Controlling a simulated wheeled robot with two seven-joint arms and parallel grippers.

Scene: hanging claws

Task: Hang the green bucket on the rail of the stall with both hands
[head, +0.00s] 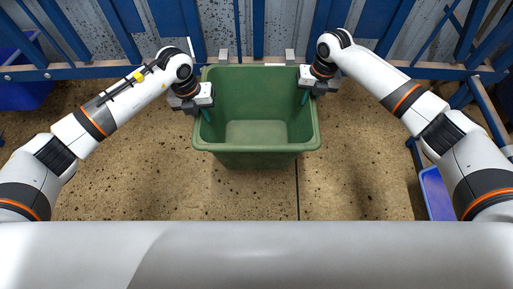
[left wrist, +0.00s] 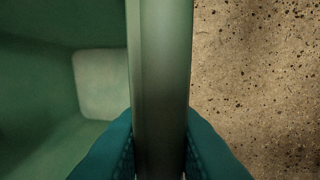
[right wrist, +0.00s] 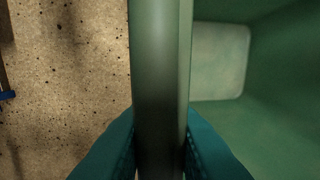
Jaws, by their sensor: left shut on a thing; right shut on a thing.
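The green bucket (head: 256,155) is upright and empty in the middle of the head view, its back rim close to the blue rail (head: 120,70) of the stall. My left gripper (head: 200,108) is shut on its left rim; the rim (left wrist: 160,70) runs between the teal fingers in the left wrist view. My right gripper (head: 308,96) is shut on its right rim, which also shows between the fingers in the right wrist view (right wrist: 160,70). Grey claws (head: 223,56) stick up behind the back rim. Whether they sit on the rail is hard to tell.
Blue bars and grey panels stand behind the rail. A blue bin (head: 22,88) is at the far left and another blue container (head: 436,193) is at the right. The speckled floor (head: 150,180) around the bucket is clear.

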